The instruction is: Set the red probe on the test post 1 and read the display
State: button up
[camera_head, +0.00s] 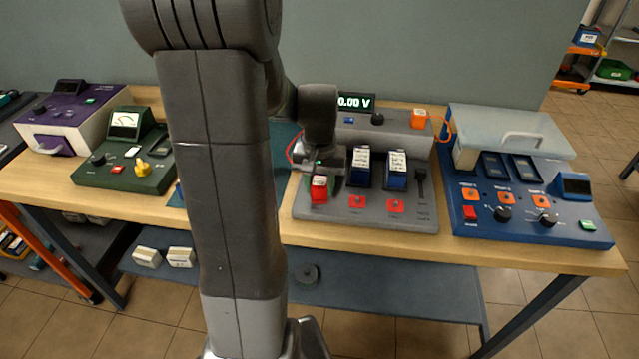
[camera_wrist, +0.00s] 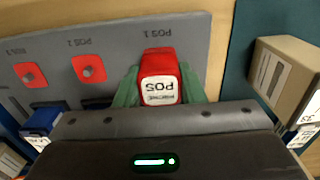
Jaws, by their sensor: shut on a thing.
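The red probe (camera_head: 319,192), with a white POS label, is between the green jaws of my gripper (camera_wrist: 158,82), shut on it. It also shows in the wrist view (camera_wrist: 160,66). It is over the left front of the grey tester (camera_head: 370,217); I cannot tell whether its tip touches the panel. Two red square posts, one nearer (camera_wrist: 89,68) and one farther (camera_wrist: 29,74), lie beside the probe, apart from it. They show in the head view as the left post (camera_head: 357,202) and right post (camera_head: 395,206). The display (camera_head: 355,101) reads 0.00 V, its left edge close to my arm.
An orange block (camera_head: 418,119) with a cable sits at the back right. A blue charger (camera_head: 530,205) is to the right, a green meter (camera_head: 125,150) to the left.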

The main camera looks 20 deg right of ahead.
aim_at(320, 181)
jog(key=shift+f+b, duration=0.5)
jog(key=shift+f, duration=0.2)
jog(key=o, duration=0.7)
jog(key=shift+r, duration=0.15)
notch_tip(320, 181, up, 11)
jog(key=p, duration=0.9)
jog(key=shift+f, duration=0.2)
notch_tip(320, 181, down, 9)
jog(key=b, duration=0.7)
jog(key=shift+r, duration=0.15)
jog(key=shift+r, duration=0.2)
